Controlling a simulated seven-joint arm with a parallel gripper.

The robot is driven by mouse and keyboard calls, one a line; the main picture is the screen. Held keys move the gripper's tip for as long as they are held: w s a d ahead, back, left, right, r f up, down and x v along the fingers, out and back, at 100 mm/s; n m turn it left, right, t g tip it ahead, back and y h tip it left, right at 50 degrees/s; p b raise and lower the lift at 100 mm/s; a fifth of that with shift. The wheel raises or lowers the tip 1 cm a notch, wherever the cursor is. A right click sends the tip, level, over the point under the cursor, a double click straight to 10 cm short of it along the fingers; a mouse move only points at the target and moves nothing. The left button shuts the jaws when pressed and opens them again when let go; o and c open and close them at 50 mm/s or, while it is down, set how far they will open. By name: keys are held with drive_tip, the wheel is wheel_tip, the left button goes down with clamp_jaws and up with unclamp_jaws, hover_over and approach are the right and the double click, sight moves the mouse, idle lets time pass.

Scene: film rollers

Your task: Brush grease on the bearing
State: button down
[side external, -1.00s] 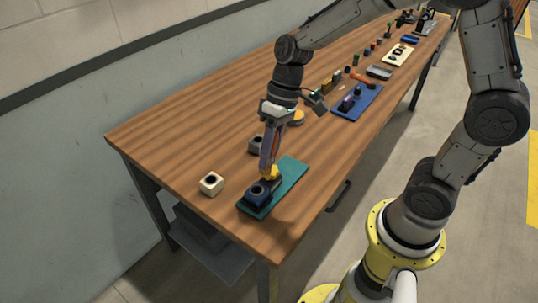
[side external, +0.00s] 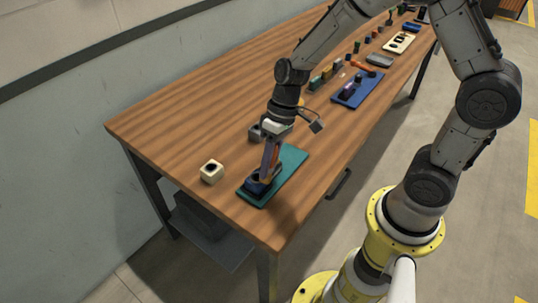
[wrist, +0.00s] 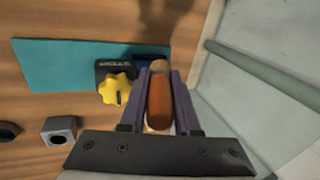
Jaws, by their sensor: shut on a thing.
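A dark blue bearing block (side external: 254,188) sits at the near-left end of a teal mat (side external: 293,161). In the wrist view, a dark block with pale lettering (wrist: 113,68) and a yellow star knob (wrist: 117,90) show beside my fingers on the teal mat (wrist: 60,62). My gripper (wrist: 158,100) is shut on a brush with an orange-brown handle (wrist: 160,104). In the side view, my gripper (side external: 268,162) points down over the bearing block. The brush's bristles and their contact with the bearing are hidden.
A cream block with a hole (side external: 212,172) stands left of the mat. A grey block (side external: 255,132) stands behind it. A blue tray (side external: 357,90) with parts lies farther along the wooden table (side external: 190,120). The table's left end is mostly clear.

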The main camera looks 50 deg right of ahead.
drive_tip(key=shift+w+f, duration=0.35)
drive_tip(key=shift+w, duration=2.45)
drive_tip(key=shift+s, duration=2.8)
drive_tip(key=shift+w, duration=2.95)
drive_tip(key=s, duration=0.5)
drive_tip(key=shift+s, duration=0.35)
drive_tip(key=shift+s+r, duration=0.1)
drive_tip(key=shift+r, duration=4.05)
